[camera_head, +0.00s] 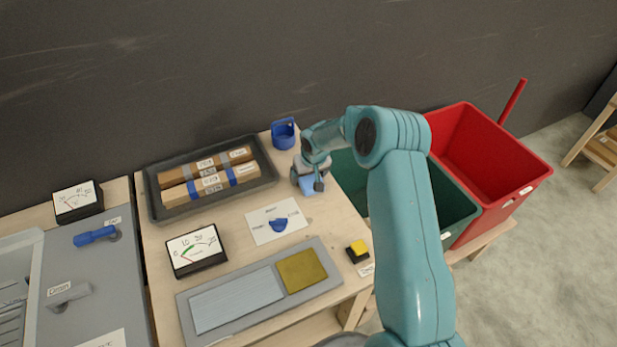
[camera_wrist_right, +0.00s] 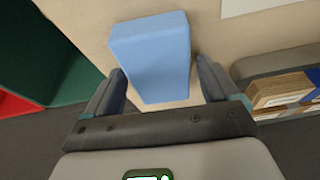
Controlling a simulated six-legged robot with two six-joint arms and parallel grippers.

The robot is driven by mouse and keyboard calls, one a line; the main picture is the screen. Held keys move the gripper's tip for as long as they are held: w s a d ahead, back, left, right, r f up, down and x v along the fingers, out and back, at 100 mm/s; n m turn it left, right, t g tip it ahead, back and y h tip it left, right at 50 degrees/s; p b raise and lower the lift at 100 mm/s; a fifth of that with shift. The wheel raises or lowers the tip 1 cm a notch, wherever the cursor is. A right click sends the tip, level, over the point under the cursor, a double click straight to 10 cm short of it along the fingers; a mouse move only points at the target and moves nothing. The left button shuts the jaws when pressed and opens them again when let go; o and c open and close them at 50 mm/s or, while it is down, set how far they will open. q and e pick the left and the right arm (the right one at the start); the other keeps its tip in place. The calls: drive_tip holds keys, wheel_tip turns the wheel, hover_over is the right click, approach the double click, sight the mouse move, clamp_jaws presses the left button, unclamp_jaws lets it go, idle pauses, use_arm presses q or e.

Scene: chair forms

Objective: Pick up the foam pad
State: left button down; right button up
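The foam pad is a light blue block (camera_wrist_right: 152,50) in the right wrist view, standing out against the pale wooden bench top. In the head view only a small part of the pad (camera_head: 306,188) shows under my right gripper. My right gripper (camera_head: 308,178) is above the bench near its right edge, pointing down. In the wrist view its two fingers (camera_wrist_right: 161,68) are spread, one on each side of the pad's near end. A narrow gap shows beside the pad, so the gripper looks open. My left gripper is not in view.
A blue cup (camera_head: 283,134) stands behind the gripper. A dark tray (camera_head: 157,206) with labelled wooden blocks lies to the left. A white card with a blue knob (camera_head: 278,225) is in front. Green (camera_head: 455,212) and red (camera_head: 505,165) bins stand to the right.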

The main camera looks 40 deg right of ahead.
drive_tip(key=c, duration=0.7)
drive_tip(key=shift+r, duration=0.1)
wheel_tip(320, 180, up, 20)
drive_tip(key=b, duration=0.3)
